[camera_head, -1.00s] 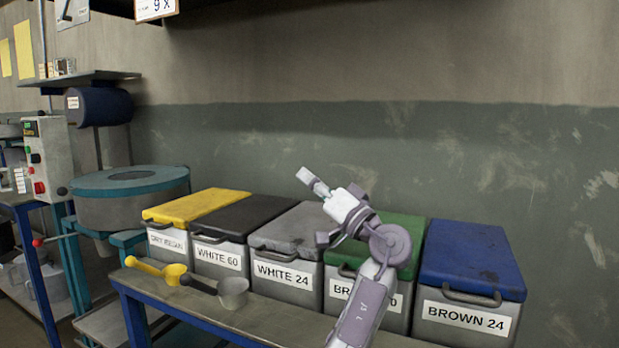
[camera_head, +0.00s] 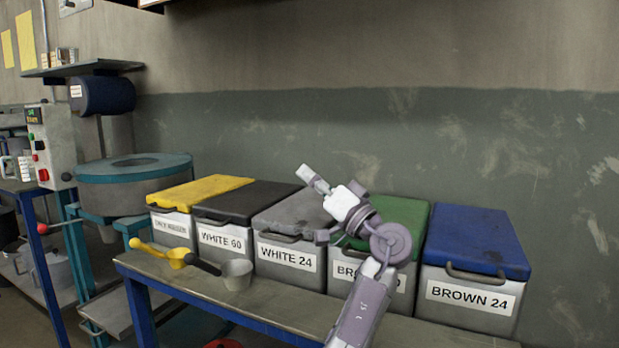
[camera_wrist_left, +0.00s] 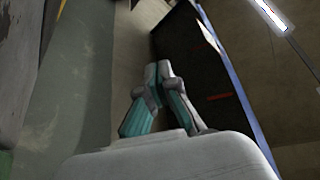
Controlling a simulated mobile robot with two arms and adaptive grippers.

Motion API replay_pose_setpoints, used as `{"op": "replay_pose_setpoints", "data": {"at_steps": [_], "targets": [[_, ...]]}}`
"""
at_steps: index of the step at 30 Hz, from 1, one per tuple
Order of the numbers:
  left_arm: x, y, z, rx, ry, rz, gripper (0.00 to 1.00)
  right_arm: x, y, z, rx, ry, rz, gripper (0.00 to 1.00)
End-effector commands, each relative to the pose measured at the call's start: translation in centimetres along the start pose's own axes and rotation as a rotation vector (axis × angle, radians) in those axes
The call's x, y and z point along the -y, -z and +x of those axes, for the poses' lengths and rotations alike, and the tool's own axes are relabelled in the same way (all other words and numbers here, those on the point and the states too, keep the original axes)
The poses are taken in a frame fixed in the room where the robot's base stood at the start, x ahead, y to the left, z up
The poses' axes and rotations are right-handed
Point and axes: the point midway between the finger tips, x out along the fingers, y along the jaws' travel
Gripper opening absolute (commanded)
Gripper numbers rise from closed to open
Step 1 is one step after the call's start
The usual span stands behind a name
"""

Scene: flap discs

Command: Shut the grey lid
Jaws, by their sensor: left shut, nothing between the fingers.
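The grey lid (camera_head: 296,213) lies flat on the bin labelled WHITE 24 (camera_head: 290,262), in the middle of the row in the head view. Its right part is hidden behind my left gripper and wrist. My left gripper (camera_head: 306,173) is shut and empty, in front of and above the lid's right back part, pointing up and left in the picture. I cannot tell how far it is from the lid. In the left wrist view the gripper's fingertips (camera_wrist_left: 157,70) meet with nothing between them. My right gripper is not in view.
Yellow (camera_head: 200,192), black (camera_head: 248,201), green (camera_head: 402,218) and blue (camera_head: 475,240) lids cover the other bins. A round teal-topped machine (camera_head: 130,185) stands at left.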

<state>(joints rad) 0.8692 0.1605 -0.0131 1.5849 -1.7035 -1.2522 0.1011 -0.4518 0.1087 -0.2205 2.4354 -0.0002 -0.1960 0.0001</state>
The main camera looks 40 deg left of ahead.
Motion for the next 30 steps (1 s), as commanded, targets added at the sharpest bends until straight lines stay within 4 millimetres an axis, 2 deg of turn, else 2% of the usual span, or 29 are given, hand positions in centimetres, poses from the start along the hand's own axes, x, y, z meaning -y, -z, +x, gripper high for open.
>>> {"op": "replay_pose_setpoints", "data": {"at_steps": [5, 8, 18, 21, 25, 30], "targets": [[-0.1, 0.0, -0.5, -0.001, -0.001, 0.0, 0.0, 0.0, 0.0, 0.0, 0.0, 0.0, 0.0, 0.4], [-0.1, 0.0, -1.7, -0.002, -0.003, 0.0, 0.0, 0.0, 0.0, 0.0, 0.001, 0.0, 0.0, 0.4], [-0.1, 0.0, -8.7, -0.001, -0.004, 0.001, 0.0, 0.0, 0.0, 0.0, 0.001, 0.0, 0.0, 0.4], [-0.1, 0.0, -10.3, -0.001, -0.002, 0.0, 0.0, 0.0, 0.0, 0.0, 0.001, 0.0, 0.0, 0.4], [-0.1, 0.0, -11.6, -0.001, -0.002, 0.001, 0.0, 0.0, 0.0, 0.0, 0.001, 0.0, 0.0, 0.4], [0.0, 0.0, -12.1, 0.0, 0.0, 0.001, 0.0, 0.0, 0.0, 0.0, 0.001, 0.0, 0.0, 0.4]]}}
